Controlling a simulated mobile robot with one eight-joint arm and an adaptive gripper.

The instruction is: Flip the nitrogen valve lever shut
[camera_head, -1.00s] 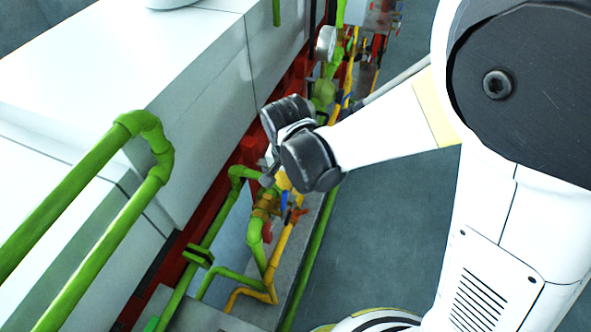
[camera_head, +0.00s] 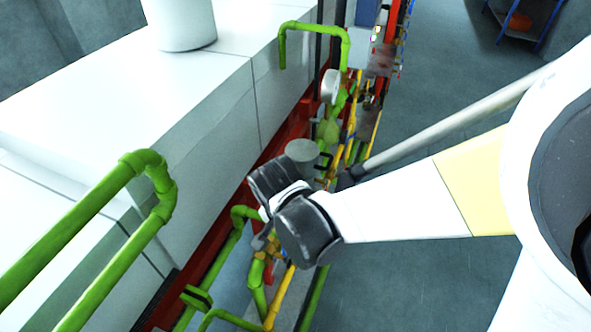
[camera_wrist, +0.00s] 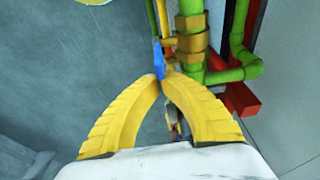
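In the wrist view, a blue lever (camera_wrist: 158,58) stands at a brass-coloured valve fitting (camera_wrist: 191,45) on a green pipe. I cannot read any label marking it as nitrogen. My gripper (camera_wrist: 163,79) has two yellow fingers curving inward, their tips together at the lower end of the blue lever. The tips seem to touch or nearly touch the lever; whether it is pinched between them is unclear. In the head view, my dark wrist hides the lever and the fingertips.
Green pipes (camera_head: 125,235) and a yellow pipe (camera_head: 281,296) run around the valve. A red frame (camera_head: 212,248) and white housing (camera_head: 205,110) stand to the left. A pressure gauge (camera_head: 330,86) is further back. Grey floor (camera_head: 400,285) lies open to the right.

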